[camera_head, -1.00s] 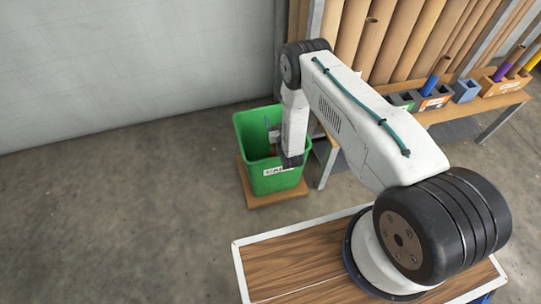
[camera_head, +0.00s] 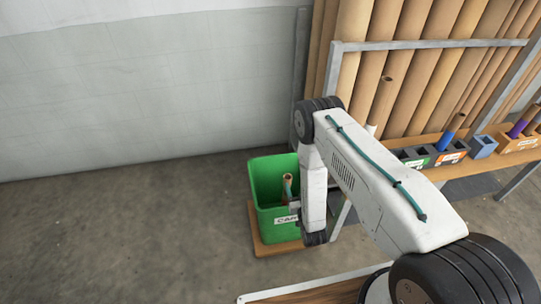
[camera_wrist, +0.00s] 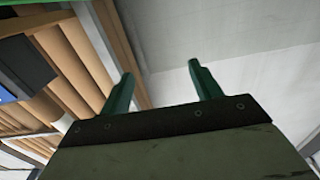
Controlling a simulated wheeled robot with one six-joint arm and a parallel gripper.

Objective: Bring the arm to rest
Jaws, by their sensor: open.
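My gripper (camera_wrist: 163,85) is open in the wrist view, with two green fingers spread apart and nothing between them. In the head view my white arm bends down in front of the green bin, and its lower link hides part of the bin. The fingers cannot be made out there.
The green bin (camera_head: 262,203) stands on a wooden base (camera_head: 268,248) and holds a brown tube (camera_head: 288,184). Tall brown rolls (camera_head: 410,70) stand behind. Floor at left is clear.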

